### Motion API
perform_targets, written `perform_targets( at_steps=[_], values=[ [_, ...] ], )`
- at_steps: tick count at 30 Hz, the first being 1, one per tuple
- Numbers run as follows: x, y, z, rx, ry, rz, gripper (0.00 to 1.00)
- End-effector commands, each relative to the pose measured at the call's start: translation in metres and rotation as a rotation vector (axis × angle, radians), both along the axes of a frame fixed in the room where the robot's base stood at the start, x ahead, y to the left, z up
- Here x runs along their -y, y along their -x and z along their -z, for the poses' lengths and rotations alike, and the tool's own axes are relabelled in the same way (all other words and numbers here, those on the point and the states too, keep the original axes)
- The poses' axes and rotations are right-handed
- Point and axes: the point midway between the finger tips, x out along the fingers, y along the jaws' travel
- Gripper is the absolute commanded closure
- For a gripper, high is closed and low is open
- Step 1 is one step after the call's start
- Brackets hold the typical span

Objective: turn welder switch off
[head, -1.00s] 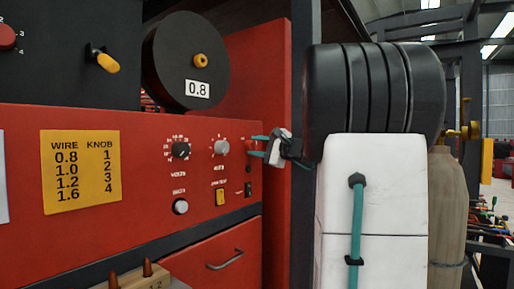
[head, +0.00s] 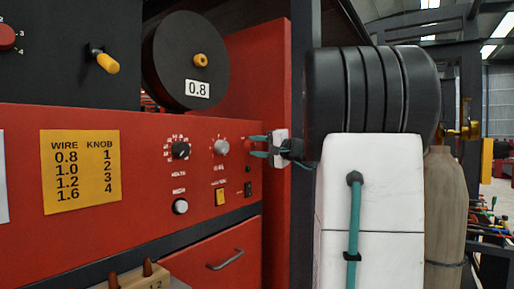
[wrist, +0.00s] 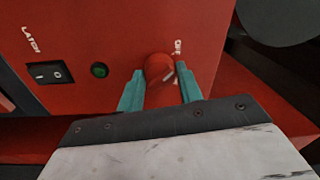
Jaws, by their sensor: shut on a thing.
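The welder's red front panel (head: 120,235) fills the left of the head view. A red switch knob (wrist: 157,68) with a short white mark shows in the wrist view, between the teal fingers. A small white label (wrist: 178,47), which seems to read OFF, is beside the knob; its lettering is hard to read. My gripper (wrist: 162,88) is shut on the red knob, with one finger on each side. In the head view my gripper (head: 257,146) reaches the panel's right end from the right, and its fingers mostly hide the knob.
Beside the knob are a green button (wrist: 99,70) and a black LATCH rocker (wrist: 50,72). The panel also has a black dial (head: 180,150), a grey knob (head: 221,147) and a yellow switch (head: 220,197). A dark post (head: 303,60) stands close to my gripper.

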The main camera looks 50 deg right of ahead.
Motion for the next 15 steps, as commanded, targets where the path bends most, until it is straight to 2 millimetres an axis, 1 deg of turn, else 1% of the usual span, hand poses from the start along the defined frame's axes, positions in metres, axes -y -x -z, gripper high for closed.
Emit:
perform_targets(
  at_steps=[1,11,12,14,15],
  values=[
    [0.0006,0.0001,0.0037,-0.006,0.0,0.0,0.87],
    [0.0006,0.0,0.004,-0.006,0.002,0.0,0.87],
    [0.0006,0.0,0.004,-0.006,0.002,0.0,0.62],
    [0.0005,-0.0001,0.0039,-0.006,0.001,0.0,0.45],
    [0.0004,0.0,0.0035,-0.005,0.002,0.0,0.44]
  ],
)
